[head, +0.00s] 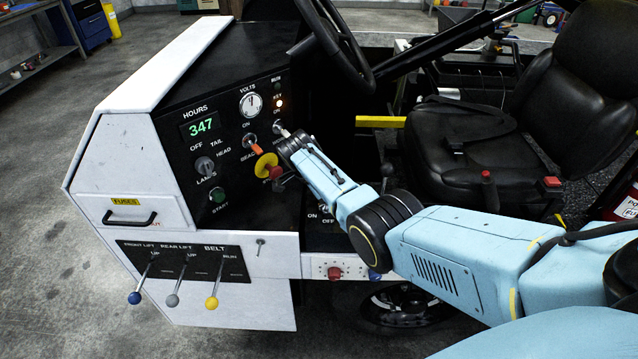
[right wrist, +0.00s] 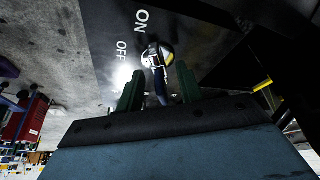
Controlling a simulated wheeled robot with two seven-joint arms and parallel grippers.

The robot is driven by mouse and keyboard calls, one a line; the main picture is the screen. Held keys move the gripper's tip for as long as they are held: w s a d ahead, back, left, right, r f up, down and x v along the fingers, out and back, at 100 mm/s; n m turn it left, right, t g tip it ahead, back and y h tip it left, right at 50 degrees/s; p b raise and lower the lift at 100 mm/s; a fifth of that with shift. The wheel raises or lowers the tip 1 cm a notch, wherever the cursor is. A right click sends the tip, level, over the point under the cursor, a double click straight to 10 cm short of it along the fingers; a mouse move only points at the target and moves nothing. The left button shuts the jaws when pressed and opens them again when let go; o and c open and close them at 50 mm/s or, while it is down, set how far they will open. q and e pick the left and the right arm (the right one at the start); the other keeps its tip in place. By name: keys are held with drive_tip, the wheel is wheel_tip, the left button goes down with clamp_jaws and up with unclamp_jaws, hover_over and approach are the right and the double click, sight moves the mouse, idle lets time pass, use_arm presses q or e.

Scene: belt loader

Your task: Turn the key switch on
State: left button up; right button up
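The key switch (right wrist: 158,54) is a round metal lock on the black control panel, beside white ON and OFF lettering in the right wrist view. In the head view its metal end (head: 281,127) shows just past my gripper. A narrow dark blue key piece (right wrist: 159,86) stands out from it between my fingers. My right gripper (right wrist: 158,88) has its two green fingers apart, one on each side of the key, with a visible gap on both sides. In the head view this gripper (head: 285,142) is at the panel, its fingertips hard to make out. My left gripper is out of view.
An orange-tipped lever (head: 251,141) and a yellow-and-red stop button (head: 268,166) sit close left of my gripper. The steering wheel (head: 340,45) is above; the black seat (head: 520,110) is at right.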

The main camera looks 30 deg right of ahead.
drive_tip(key=p+v, duration=0.1)
drive_tip(key=v, duration=1.1)
drive_tip(key=shift+r, duration=0.35)
